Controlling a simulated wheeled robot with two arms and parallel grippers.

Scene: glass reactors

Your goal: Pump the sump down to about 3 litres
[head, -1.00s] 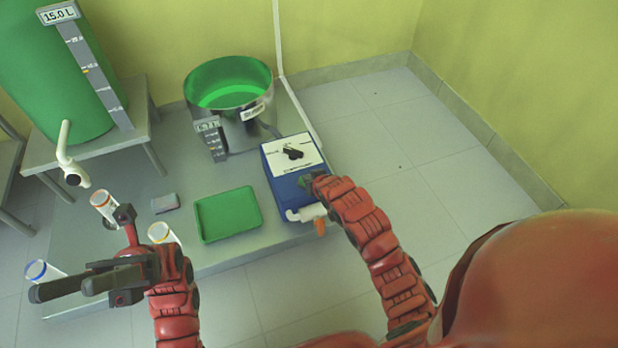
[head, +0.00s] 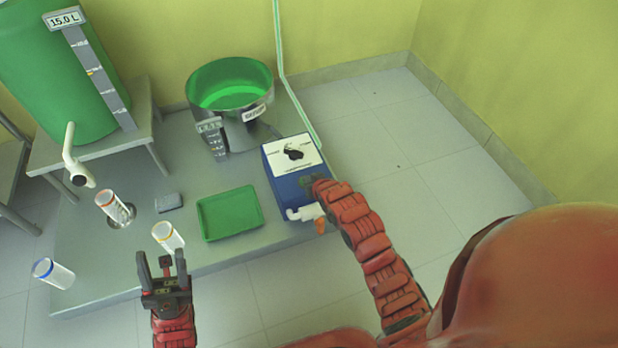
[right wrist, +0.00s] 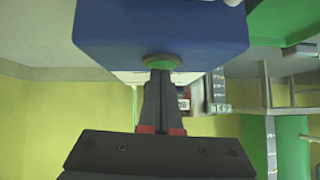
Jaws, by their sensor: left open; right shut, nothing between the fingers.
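The sump (head: 229,120) is a steel pot holding green liquid at the back, with a small level gauge (head: 213,138) whose reading is too blurred to tell. The blue pump box (head: 290,190) stands to its right front, with a black knob (head: 293,152) on its white top. My right gripper (head: 312,184) is at the box's front face; in the right wrist view its shut, empty fingers (right wrist: 160,78) meet a green round button (right wrist: 161,61), apparently touching it. A tube (head: 283,75) runs up the wall, tinted green. My left gripper (head: 162,268) is open and empty at the front left.
A green tank (head: 60,80) marked 15.0 L stands on a table (head: 110,148) at the left, with a white spout (head: 70,150).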

